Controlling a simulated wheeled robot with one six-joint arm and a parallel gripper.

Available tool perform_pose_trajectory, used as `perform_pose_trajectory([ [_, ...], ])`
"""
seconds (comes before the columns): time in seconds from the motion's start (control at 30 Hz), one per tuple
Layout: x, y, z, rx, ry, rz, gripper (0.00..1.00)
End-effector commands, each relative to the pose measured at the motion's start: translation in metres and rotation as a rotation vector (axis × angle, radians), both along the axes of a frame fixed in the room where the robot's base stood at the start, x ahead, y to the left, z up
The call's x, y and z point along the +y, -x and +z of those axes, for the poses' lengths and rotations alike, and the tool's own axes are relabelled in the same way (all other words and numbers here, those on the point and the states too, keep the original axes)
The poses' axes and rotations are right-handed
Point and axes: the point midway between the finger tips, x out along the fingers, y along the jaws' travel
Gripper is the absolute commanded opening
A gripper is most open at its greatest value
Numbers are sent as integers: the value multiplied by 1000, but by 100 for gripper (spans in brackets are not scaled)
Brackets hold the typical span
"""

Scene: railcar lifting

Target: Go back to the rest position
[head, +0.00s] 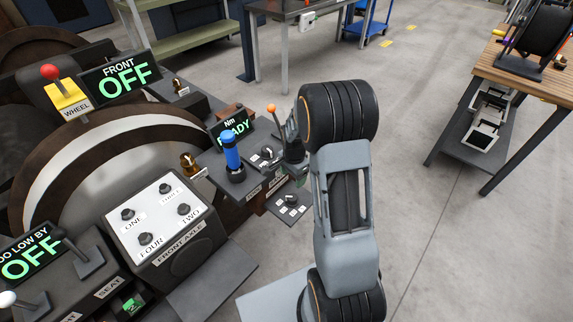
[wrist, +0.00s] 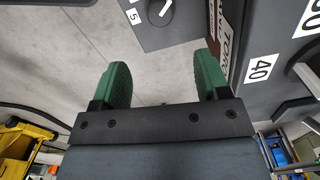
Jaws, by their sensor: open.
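My gripper (wrist: 163,84) shows in the wrist view with its two green fingers wide apart and nothing between them. Concrete floor shows behind the fingers. A grey panel with a knob (wrist: 160,12) lies beyond the fingertips at the top, and a dark part with a "40" label (wrist: 261,68) is close to the right finger.
Left of my arm are a blue-handled tool (head: 232,153), an orange-tipped lever (head: 272,120), a "READY" display (head: 232,130) and a white numbered panel (head: 158,217). A wooden-topped bench (head: 500,75) stands at the right. Open floor (head: 440,230) lies between arm and bench.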

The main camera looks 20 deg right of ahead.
Motion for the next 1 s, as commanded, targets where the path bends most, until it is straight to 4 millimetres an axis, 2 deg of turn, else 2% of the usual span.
perform_pose_trajectory([
  [0.23, 0, 0, 0, 0, 0, 15, 69],
  [0.37, 1, 3, -1, 14, -4, 114, 69],
  [0.47, 5, 19, -6, 63, -24, 249, 69],
  [0.53, 8, 33, 1, 88, -39, 369, 69],
  [0.77, 35, 76, 92, 60, -41, 781, 69],
  [1.0, 67, 126, 201, -44, 30, 1132, 69],
])
